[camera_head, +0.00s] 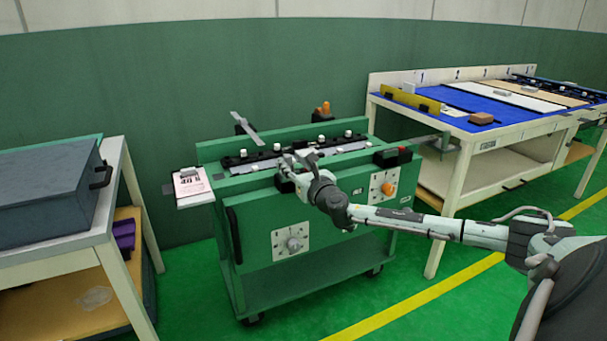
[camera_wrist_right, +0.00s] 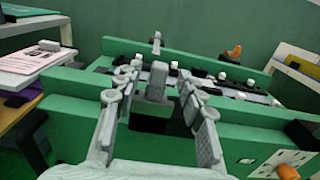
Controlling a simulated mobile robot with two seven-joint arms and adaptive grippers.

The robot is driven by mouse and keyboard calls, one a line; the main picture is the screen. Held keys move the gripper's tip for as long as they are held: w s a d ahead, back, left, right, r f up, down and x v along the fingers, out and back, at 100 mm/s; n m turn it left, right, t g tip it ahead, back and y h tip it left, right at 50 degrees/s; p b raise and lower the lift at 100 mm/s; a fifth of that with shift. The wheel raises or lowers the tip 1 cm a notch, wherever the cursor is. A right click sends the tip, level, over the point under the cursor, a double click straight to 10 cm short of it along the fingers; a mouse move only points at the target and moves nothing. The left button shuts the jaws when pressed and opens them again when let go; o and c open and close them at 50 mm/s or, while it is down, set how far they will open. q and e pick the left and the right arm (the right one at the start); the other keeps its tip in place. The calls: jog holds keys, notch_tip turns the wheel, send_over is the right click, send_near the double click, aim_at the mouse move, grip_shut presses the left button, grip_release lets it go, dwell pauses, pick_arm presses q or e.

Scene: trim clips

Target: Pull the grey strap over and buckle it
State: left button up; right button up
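A thin grey strap (camera_head: 246,128) stands tilted up at the back left of the green cart (camera_head: 255,190). It seems to show end-on in the wrist view (camera_wrist_right: 156,40). My right gripper (camera_head: 297,160) is over the cart's front edge. In the wrist view its fingers (camera_wrist_right: 156,103) are apart, on either side of a grey tab (camera_wrist_right: 157,80) on a black base (camera_wrist_right: 150,116). I cannot tell whether they touch it. My left gripper is out of view.
White knobs on black rails line the cart top. An orange handle (camera_head: 322,108) stands at the back right. A pink-labelled pad (camera_head: 190,182) sits at the cart's left end. A table with a blue mat (camera_head: 455,108) is on the right, a grey box (camera_head: 45,195) on the left.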

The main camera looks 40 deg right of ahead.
jog(key=v, duration=0.9)
jog(key=shift+f, duration=0.15)
jog(key=s+a+f+m+g, duration=0.2)
jog(key=s+f+m+g, duration=0.15)
jog(key=f+m, duration=0.4)
jog(key=s+a+f+m+g+h, duration=0.15)
jog(key=s+f+m, duration=0.3)
jog(key=f, duration=0.55)
jog(key=s+a+f+m+g, duration=0.3)
jog(key=s+f+m, duration=0.1)
jog(key=f+m, duration=0.35)
jog(key=s+a+f+m+g+y, duration=0.4)
jog(key=s+a+f+m+g, duration=0.2)
jog(key=s+a+f+m, duration=0.6)
jog(key=s+a+f, duration=0.2)
jog(key=s+f, duration=0.1)
jog(key=s, duration=0.1)
jog(key=shift+s+f+y, duration=0.3)
jog(key=shift+s+y, duration=0.05)
jog(key=shift+s, duration=0.05)
